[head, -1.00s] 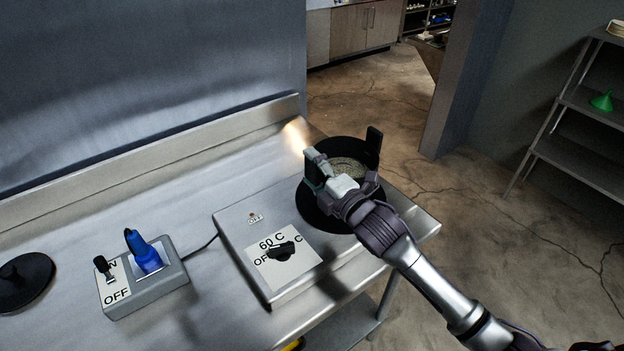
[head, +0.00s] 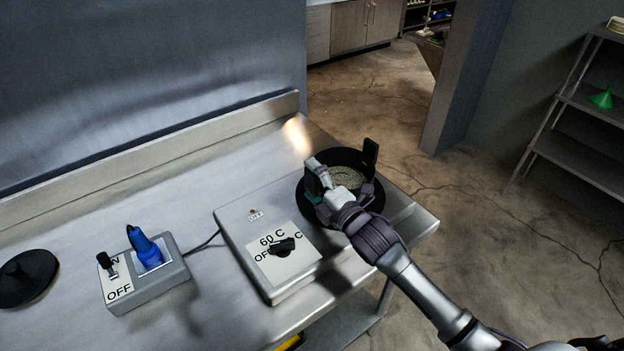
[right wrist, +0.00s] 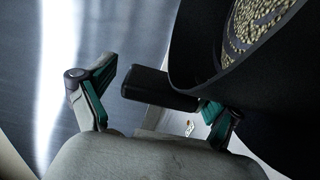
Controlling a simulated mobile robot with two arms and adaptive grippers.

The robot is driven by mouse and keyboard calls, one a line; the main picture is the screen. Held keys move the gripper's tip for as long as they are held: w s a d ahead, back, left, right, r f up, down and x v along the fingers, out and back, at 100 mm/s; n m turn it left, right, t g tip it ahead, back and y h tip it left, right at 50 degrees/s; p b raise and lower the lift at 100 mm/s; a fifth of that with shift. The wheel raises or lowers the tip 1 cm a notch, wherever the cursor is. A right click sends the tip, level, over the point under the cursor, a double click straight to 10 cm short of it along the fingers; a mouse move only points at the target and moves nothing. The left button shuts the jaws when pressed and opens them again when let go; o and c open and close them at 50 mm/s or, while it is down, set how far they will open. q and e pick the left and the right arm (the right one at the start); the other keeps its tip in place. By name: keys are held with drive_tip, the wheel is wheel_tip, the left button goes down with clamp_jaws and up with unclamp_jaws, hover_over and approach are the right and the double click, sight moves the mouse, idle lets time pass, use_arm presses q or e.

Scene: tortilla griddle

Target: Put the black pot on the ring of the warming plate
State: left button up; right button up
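The black pot (head: 345,156), with pale grains inside, stands upright over the black round ring (head: 306,207) of the grey warming plate (head: 235,238). Whether its base rests flat there is hidden by my arm. My right gripper (head: 316,182) is at the pot's left side. In the right wrist view the pot's black handle (right wrist: 158,88) lies between my two spread fingers, with a clear gap to the left one. The pot's wall (right wrist: 192,50) is close to the right finger. My left gripper is out of view.
A switch box (head: 160,283) with a blue plug (head: 146,249) stands left of the plate, joined by a cable. A black lid (head: 27,279) lies at the far left of the steel table (head: 210,320). The table's right edge is close to the pot.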

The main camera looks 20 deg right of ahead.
drive_tip(key=shift+s, duration=0.1)
drive_tip(key=b+v, duration=0.2)
drive_tip(key=v, duration=1)
drive_tip(key=shift+r, duration=0.1)
